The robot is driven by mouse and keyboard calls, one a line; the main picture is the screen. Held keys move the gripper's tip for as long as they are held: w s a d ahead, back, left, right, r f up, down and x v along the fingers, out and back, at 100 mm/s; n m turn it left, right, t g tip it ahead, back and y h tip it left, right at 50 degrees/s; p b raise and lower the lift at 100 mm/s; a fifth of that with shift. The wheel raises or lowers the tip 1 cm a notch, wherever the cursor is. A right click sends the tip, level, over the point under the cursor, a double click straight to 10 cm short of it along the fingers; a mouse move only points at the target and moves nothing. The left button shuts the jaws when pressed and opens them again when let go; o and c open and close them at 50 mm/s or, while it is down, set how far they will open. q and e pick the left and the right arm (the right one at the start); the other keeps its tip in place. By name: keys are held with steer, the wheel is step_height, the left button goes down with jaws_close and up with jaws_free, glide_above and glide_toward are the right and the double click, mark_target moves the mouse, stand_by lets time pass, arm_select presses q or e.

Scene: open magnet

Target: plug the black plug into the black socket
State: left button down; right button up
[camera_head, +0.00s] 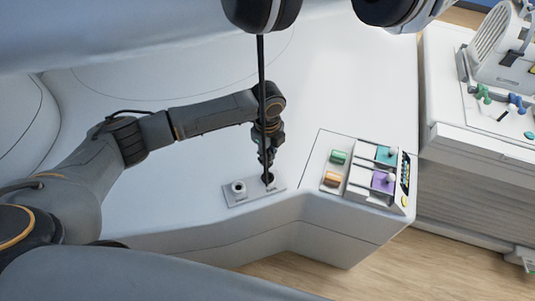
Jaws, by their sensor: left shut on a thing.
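My left gripper (266,158) points down over a small grey socket panel (252,193) on the white housing. It is shut at the lower end of a thin black cable (262,70) that hangs from above. The black plug at the cable's end is small and mostly hidden by the fingers. The black socket (268,179) is on the right of the panel, right under the fingertips. I cannot tell whether the plug is in the socket or just above it. My right gripper is not in view.
Right of the panel, a control block with green and orange knobs (332,178) and teal and purple parts (383,182) stands on the housing. A white cabinet (470,150) with tools stands at the right. Dark round parts (262,12) hang at the top. Wooden floor lies in front.

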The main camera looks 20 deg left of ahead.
mark_target(268, 167)
arm_select(q)
step_height(268, 167, down, 4)
steer(key=b, duration=0.3)
steer(key=shift+r, duration=0.1)
steer(key=shift+f+b, duration=0.35)
steer(key=shift+f, duration=0.45)
steer(key=shift+f, duration=0.6)
steer(key=shift+f+b, duration=0.55)
steer(key=shift+f, duration=0.3)
steer(key=c, duration=1.1)
jaws_free()
steer(key=shift+c, duration=0.2)
steer(key=shift+r, duration=0.1)
